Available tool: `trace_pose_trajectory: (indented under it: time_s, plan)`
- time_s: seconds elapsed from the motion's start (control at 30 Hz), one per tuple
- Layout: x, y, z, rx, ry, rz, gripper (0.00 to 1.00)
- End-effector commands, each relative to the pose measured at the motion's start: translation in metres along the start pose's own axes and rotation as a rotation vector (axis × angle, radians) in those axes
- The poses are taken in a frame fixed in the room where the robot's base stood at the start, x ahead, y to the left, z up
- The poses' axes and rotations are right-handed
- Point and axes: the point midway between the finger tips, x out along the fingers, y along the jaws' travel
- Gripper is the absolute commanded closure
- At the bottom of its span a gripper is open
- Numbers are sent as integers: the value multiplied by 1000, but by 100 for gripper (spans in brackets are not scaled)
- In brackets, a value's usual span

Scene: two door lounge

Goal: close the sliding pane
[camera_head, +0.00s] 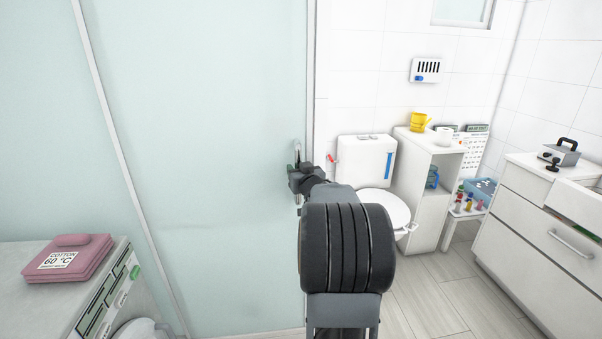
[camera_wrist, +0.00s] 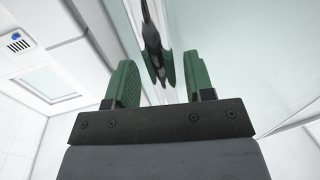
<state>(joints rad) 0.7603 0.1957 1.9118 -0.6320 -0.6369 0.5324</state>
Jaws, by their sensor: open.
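The sliding pane (camera_head: 200,130) is a large pale green frosted sheet filling the left and middle of the head view. It also shows on the right of the wrist view (camera_wrist: 265,60). A slim upright handle (camera_head: 297,152) is near its right edge; in the wrist view a dark handle (camera_wrist: 151,35) and its reflection show. My gripper (camera_head: 299,181) is at the handle's height, covering its middle part. In the wrist view its green fingers (camera_wrist: 162,78) are apart, with the handle beyond and between the tips. I cannot tell whether they touch it.
Right of the pane's edge are a toilet (camera_head: 366,165), a white shelf unit (camera_head: 430,180) and a drawer cabinet (camera_head: 535,240).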

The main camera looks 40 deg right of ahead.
Motion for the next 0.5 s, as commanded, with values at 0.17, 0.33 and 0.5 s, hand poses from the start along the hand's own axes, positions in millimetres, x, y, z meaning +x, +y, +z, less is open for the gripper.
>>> trace_pose_trajectory:
  time_s: [0.17, 0.33, 0.5]
  plan:
    - [-16, 1, -1, 0, 0, 2, 52]
    - [-50, 1, -1, -1, 1, 4, 52]
    - [-85, 1, -1, -1, 2, 5, 52]
